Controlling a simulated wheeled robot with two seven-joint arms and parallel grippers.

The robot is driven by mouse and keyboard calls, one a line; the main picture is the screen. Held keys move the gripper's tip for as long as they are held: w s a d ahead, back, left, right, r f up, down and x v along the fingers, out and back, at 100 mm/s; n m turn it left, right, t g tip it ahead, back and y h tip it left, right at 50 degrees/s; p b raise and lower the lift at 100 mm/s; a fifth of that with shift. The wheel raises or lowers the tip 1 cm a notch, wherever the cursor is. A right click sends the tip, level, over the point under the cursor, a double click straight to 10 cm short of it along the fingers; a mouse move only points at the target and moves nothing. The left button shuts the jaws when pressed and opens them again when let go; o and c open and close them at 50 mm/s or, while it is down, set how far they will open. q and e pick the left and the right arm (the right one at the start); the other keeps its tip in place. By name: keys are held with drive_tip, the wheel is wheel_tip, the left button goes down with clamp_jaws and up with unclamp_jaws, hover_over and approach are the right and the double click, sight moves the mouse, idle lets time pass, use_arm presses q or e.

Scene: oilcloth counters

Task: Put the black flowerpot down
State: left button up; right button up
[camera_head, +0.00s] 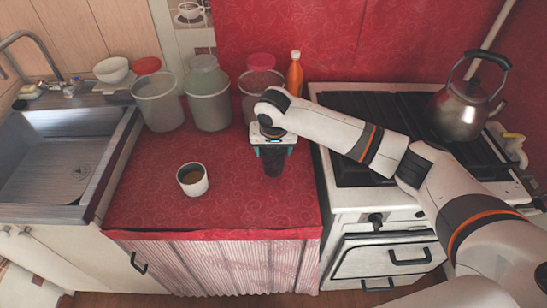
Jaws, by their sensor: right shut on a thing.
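My right gripper (273,152) is over the red oilcloth counter (235,205), to the right of its middle, and points down. It is shut on the black flowerpot (273,164), a small dark pot that shows below the fingers. The pot looks upright. I cannot tell whether its base touches the counter. The gripper's body hides the pot's upper part. My left gripper is not in view.
Several clear canisters (208,105) and an orange bottle (295,74) stand at the back. The stove (360,190) with a kettle (462,108) is at right, the sink (58,165) at left. The counter's front is clear.

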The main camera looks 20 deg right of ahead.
drive_tip(key=shift+f, duration=1.75)
drive_tip(key=o, duration=1.1)
drive_tip(key=shift+f, duration=0.1)
drive_tip(key=shift+o, duration=0.2)
drive_tip(key=v, duration=1.2)
